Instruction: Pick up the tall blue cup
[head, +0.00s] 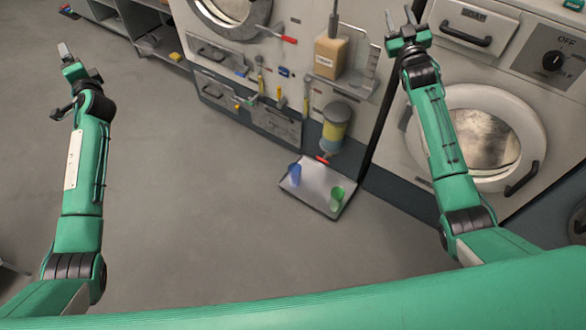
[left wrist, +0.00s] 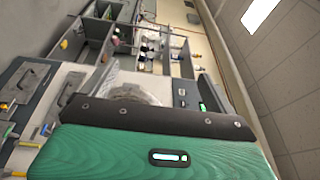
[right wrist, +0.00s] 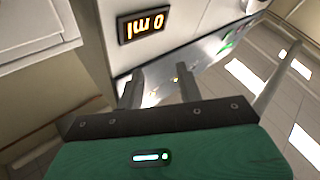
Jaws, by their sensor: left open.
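A blue cup (head: 295,174) stands on the left part of a light tray (head: 312,194) low down in the middle of the head view. A green cup (head: 337,198) is on the same tray to its right. My left gripper (head: 66,52) is open and empty at the upper left of the head view, far from the cups. My right gripper (head: 400,18) is open and empty in front of the machines at the upper right. Its two spread fingers also show in the right wrist view (right wrist: 159,91). Neither wrist view shows the cups clearly.
A white machine with a round door (head: 485,138) stands at the right. A yellow and grey canister (head: 335,122) is just behind the tray. A brown box (head: 331,55) sits on a shelf above. A dark pole (head: 380,125) rises beside the tray. The grey floor (head: 190,190) at the left is clear.

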